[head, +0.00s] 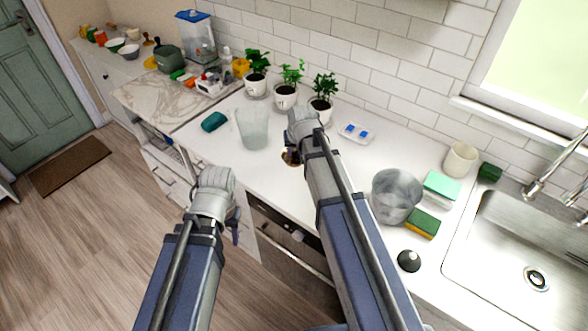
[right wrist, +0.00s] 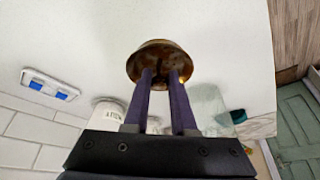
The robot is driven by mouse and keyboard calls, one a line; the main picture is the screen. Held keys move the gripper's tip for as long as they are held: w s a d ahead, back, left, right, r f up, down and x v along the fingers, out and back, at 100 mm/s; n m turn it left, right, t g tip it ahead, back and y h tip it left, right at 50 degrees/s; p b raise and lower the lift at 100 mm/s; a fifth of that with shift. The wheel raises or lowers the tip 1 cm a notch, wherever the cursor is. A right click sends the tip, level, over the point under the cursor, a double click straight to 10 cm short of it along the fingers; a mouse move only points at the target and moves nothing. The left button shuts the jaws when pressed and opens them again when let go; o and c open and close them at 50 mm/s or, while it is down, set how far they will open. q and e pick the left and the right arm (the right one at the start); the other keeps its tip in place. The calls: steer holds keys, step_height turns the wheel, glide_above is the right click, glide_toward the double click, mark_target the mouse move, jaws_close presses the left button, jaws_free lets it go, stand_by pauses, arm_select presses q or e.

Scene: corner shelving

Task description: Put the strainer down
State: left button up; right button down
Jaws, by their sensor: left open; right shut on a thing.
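The strainer (right wrist: 160,50), a small brownish metal bowl shape, is between the fingertips of my right gripper (right wrist: 162,78) in the right wrist view. The right gripper is shut on it. In the head view only a brown bit of the strainer (head: 291,157) shows beside my right wrist, over the front part of the white counter (head: 345,185); I cannot tell whether it touches the counter. My left gripper (head: 234,230) is open and empty in front of the counter's edge, its fingers partly hidden by its wrist.
A translucent container (head: 252,130) and a teal object (head: 214,122) stand left of the right gripper. Potted plants (head: 286,94) and a white tray with blue pieces (head: 356,132) are behind. A grey bin (head: 396,196), sponges (head: 423,224) and the sink (head: 520,245) are right.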

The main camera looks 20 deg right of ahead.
mark_target(295, 161)
steer(key=shift+f+b, duration=2)
steer(key=shift+f, duration=0.5)
steer(key=shift+f, duration=0.1)
steer(key=shift+f, duration=0.15)
steer(key=c, duration=0.7)
jaws_free()
steer(key=shift+c, duration=0.2)
